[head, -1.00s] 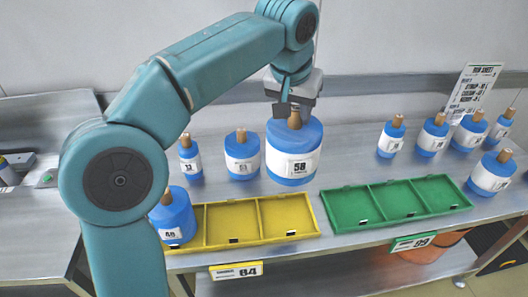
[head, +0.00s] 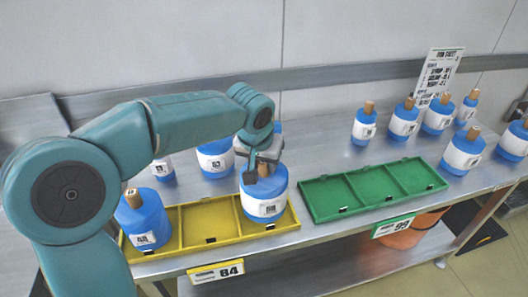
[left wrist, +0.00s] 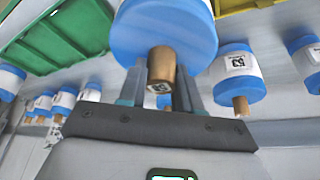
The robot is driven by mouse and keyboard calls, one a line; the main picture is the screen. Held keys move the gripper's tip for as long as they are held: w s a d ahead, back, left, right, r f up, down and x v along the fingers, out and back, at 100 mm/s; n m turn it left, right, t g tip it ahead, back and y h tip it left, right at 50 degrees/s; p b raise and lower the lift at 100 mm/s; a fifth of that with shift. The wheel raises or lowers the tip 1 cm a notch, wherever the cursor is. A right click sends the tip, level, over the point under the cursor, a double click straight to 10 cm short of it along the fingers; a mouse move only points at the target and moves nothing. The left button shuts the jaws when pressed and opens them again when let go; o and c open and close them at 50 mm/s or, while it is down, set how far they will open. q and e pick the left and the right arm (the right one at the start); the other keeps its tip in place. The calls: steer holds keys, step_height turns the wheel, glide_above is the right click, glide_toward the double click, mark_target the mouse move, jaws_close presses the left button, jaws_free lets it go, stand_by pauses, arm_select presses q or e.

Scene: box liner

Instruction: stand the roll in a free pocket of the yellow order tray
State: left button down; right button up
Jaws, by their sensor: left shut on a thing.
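My left gripper (head: 262,170) is shut on the wooden core of a large blue roll (head: 276,185) with a white label. It holds the roll upright over the right pocket of the yellow order tray (head: 285,232); whether its base touches the pocket floor I cannot tell. The tray's left pocket holds another blue roll (head: 140,215); its middle pocket is empty. In the left wrist view the held roll (left wrist: 165,30) and its core (left wrist: 160,68) sit between the fingers, and a strip of the yellow tray (left wrist: 240,5) shows. My right gripper is out of view.
An empty green tray (head: 372,190) lies right of the yellow one. More blue rolls stand behind the yellow tray, one (head: 215,160) close to my arm. Several others, including one roll (head: 462,152), stand at the right. A printed sheet (head: 437,75) leans at the back.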

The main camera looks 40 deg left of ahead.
arm_select(q)
step_height(320, 180, down, 2)
steer(key=shift+w+f, duration=0.15)
steer(key=shift+f, duration=0.05)
steer(key=shift+r, duration=0.1)
steer(key=shift+f, duration=0.2)
steer(key=c, duration=0.8)
jaws_free()
steer(key=shift+f, duration=0.1)
steer(key=shift+s, duration=0.2)
